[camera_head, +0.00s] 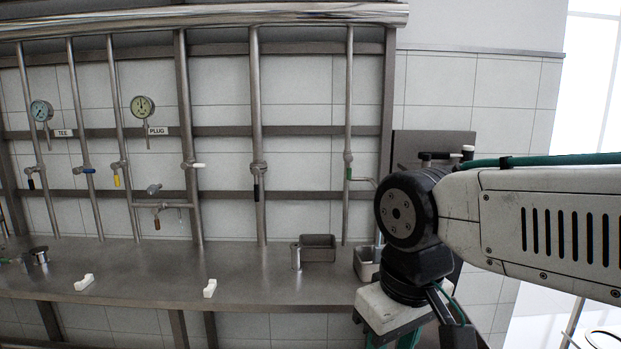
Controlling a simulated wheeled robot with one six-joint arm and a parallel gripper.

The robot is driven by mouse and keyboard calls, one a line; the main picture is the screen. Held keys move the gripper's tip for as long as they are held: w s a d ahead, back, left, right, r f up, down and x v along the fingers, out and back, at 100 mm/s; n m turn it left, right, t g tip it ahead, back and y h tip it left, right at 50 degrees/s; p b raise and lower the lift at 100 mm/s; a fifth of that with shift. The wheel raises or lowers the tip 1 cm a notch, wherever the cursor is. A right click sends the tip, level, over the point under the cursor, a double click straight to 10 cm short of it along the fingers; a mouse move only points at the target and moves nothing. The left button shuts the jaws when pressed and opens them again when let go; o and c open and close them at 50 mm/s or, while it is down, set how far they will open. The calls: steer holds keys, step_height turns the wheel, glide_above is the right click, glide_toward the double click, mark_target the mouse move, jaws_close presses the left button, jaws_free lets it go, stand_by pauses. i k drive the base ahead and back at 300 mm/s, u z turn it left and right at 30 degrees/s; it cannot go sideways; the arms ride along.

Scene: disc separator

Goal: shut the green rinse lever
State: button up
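The green rinse lever (348,173) is a small green handle on a valve on the rightmost vertical pipe. It hangs about in line with the pipe, and a thin spout bends off to the right beside it. My arm fills the right foreground. My gripper (392,336) is at the bottom edge, pointing down, well below and right of the lever and apart from it. The frame cuts off its fingertips, so I cannot see whether it is open or shut.
Other valves have black (256,192), white (198,165), yellow (117,181), blue (89,171) and brown (157,223) handles. A steel counter (240,290) runs below, holding a metal bin (318,248), a cup (295,257) and two white blocks. Another bin (366,262) is partly hidden by my arm.

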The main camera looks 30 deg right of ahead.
mark_target(348, 158)
steer(key=z, duration=0.95)
steer(key=i, duration=0.95)
steer(key=z, duration=0.4)
